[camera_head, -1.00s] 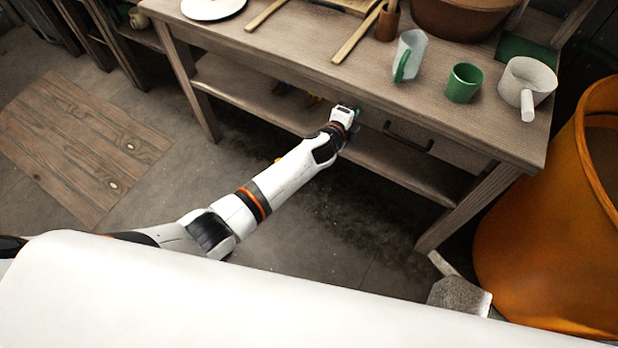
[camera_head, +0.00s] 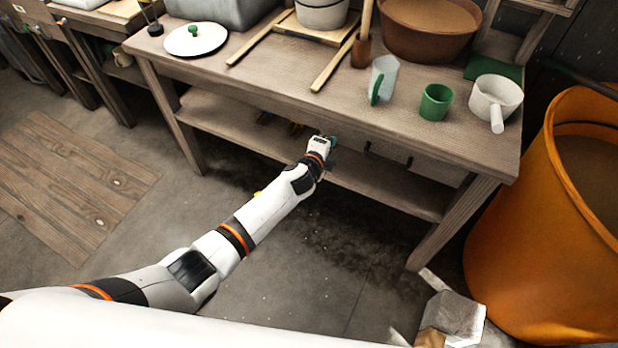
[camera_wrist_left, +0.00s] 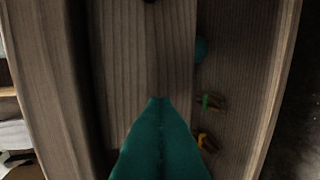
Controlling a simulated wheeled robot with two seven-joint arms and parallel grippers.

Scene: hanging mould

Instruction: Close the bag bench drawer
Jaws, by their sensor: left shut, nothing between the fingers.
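The bench drawer (camera_head: 425,163) has a plain wooden front under the worktop, with a dark bar handle (camera_head: 388,154). The front looks close to the worktop edge in the head view; any remaining gap is hard to judge. My left gripper (camera_head: 328,143) is shut and empty, left of the handle, at the drawer's left part. In the left wrist view its green fingertips (camera_wrist_left: 160,100) lie over a wooden panel (camera_wrist_left: 140,60), apparently the drawer front, with a dark piece, likely the handle, at the top edge. Contact is unclear. My right gripper is out of view.
The wooden bench (camera_head: 280,85) carries a clear jug (camera_head: 384,78), a green cup (camera_head: 436,102), a white pot (camera_head: 496,98) and a brown basin (camera_head: 428,28). A lower shelf (camera_head: 390,190) runs beneath. A large orange tub (camera_head: 530,250) stands right. Floor in front is mostly clear.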

